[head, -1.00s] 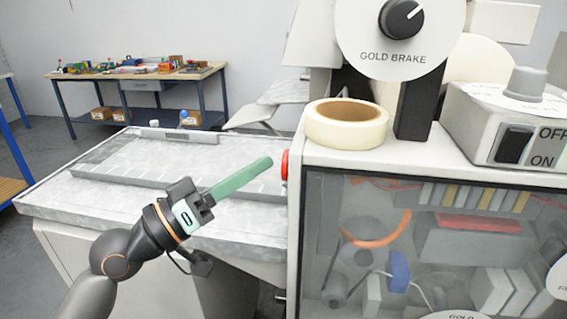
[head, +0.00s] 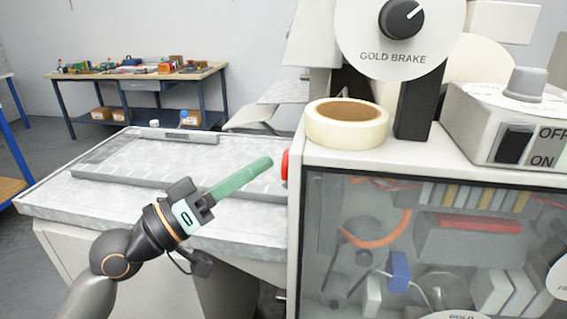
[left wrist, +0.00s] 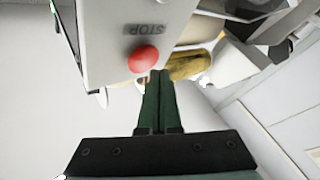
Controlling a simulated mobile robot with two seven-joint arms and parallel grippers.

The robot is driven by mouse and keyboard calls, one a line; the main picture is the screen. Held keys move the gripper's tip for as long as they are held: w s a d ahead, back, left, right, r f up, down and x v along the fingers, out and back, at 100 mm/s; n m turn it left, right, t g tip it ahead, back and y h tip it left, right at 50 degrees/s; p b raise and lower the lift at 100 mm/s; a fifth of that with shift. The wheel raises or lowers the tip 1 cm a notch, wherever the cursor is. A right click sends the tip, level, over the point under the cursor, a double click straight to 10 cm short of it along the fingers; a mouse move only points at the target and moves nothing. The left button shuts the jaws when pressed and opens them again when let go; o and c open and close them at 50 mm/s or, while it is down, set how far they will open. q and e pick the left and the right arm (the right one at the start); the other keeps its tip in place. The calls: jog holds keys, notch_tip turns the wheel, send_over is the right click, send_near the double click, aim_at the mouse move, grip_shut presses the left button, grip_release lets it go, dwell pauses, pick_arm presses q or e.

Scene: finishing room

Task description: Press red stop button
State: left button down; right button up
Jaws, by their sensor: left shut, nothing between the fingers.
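The red stop button (head: 285,167) sticks out from the left side of the white machine in the head view. In the left wrist view the button (left wrist: 147,60) is a round red dome beside the upside-down word STOP. My left gripper (head: 268,161) is shut and empty, its green fingers together and pointing at the button. In the left wrist view the fingertips (left wrist: 160,74) lie just below and right of the button. A small gap shows between tips and button in the head view. My right gripper is in neither view.
The machine (head: 470,160) fills the right side, with a tape roll (head: 346,124) on top and a switch box (head: 510,125) beside it. A grey worktable (head: 120,180) lies left, under my left arm. A cluttered bench (head: 135,72) stands far back.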

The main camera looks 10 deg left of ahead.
pick_arm(q)
jog(key=shift+d, duration=0.1)
jog(key=shift+d+p, duration=0.3)
jog(key=shift+d, duration=0.05)
jog(key=shift+d+p, duration=0.3)
jog(key=shift+d, duration=0.1)
dwell(0.7)
jog(key=shift+a, duration=0.1)
jog(key=shift+a+b, duration=0.7)
